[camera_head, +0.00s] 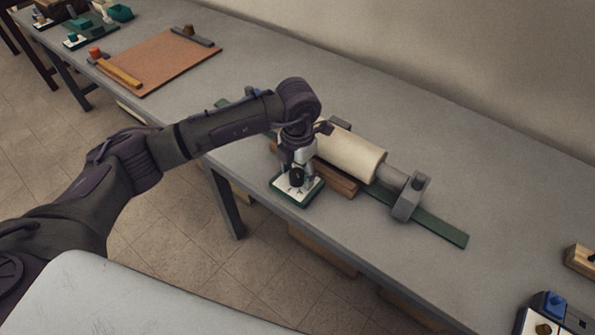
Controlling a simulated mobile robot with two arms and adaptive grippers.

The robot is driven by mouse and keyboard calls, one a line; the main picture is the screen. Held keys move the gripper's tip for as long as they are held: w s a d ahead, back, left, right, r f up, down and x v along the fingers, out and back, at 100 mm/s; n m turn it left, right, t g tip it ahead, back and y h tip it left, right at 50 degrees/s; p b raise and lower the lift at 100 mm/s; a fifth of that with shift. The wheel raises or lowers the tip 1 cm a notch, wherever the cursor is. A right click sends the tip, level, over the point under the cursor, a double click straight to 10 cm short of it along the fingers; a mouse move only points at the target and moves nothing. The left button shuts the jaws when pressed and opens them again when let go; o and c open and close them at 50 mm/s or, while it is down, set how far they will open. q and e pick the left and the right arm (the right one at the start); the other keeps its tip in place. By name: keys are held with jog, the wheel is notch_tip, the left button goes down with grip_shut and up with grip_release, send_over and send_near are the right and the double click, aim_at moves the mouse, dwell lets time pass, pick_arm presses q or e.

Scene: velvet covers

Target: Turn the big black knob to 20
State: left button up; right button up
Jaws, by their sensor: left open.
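The big black knob (296,176) stands on a small white dial plate (288,189) with a green base, near the front edge of the grey table. My left gripper (297,166) points down right over the knob, with its fingers at or just above it. The gripper is open. I cannot tell whether the fingers touch the knob. The numbers on the dial are too small to read, and the gripper hides part of the plate. My right gripper is not in view.
A cream cylinder (350,153) on a green rail (440,226) lies just behind the dial, with a grey end block (411,197). A brown board (160,62) lies farther left. A blue-knobbed device (551,304) stands at the lower right. The table's back right is clear.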

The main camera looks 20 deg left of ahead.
aim_at(298, 172)
pick_arm(q)
notch_tip(298, 172, up, 12)
dwell(0.4)
jog(key=shift+f, duration=0.15)
